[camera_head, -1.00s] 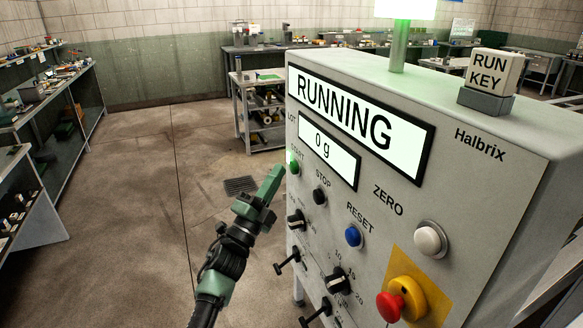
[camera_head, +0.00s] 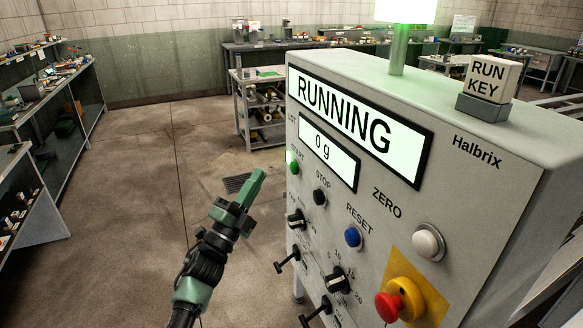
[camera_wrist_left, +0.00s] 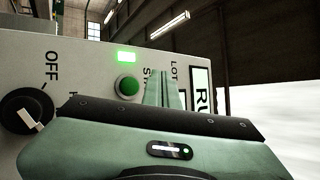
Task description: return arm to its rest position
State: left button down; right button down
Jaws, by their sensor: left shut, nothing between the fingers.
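My left gripper (camera_head: 256,181) is shut and empty, held in the air to the left of the grey machine's control panel (camera_head: 380,207). Its green fingers point up and to the right, apart from the panel in the head view. In the left wrist view, the shut fingers (camera_wrist_left: 163,88) stand just right of the green START button (camera_wrist_left: 129,87), with a lit green lamp (camera_wrist_left: 126,56) above it. The START button (camera_head: 294,168) also shows in the head view, right of the fingertips. The machine's display (camera_head: 345,115) reads RUNNING. My right gripper is not in view.
The panel carries a black STOP button (camera_head: 319,197), blue RESET button (camera_head: 352,237), white ZERO button (camera_head: 428,241), black knobs and a red emergency button (camera_head: 389,306). A RUN KEY block (camera_head: 490,80) sits on top. Open floor (camera_head: 140,200) lies to the left.

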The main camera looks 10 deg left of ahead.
pick_arm(q)
jog(key=shift+f, duration=0.1)
dwell(0.4)
jog(key=s+a+f+n+g+y, duration=0.1)
jog(key=s+f+n+g+y, duration=0.15)
jog(key=f, duration=0.95)
jog(key=s+f+n+g+y, duration=0.15)
jog(key=f+n, duration=0.25)
jog(key=f, duration=0.7)
jog(key=s+a+f+n+g+y, duration=0.1)
jog(key=f+n+g+y, duration=0.25)
jog(key=f, duration=0.85)
jog(key=s+f+n+g, duration=0.45)
jog(key=s+f, duration=1.15)
jog(key=f, duration=0.4)
jog(key=s+f+n+g, duration=0.1)
jog(key=s+f+g, duration=0.2)
jog(key=s, duration=0.9)
jog(key=s+f+n+g+y, duration=0.1)
jog(key=s+f+g, duration=0.2)
jog(key=s+f, duration=0.4)
jog(key=s+f+n+g, duration=0.2)
jog(key=s+f, duration=0.4)
jog(key=s, duration=1.2)
jog(key=shift+s+a+g+y, duration=0.15)
jog(key=shift+s+g+y, duration=0.2)
jog(key=shift+g, duration=0.45)
jog(key=shift+w+a, duration=0.1)
jog(key=shift+w, duration=0.05)
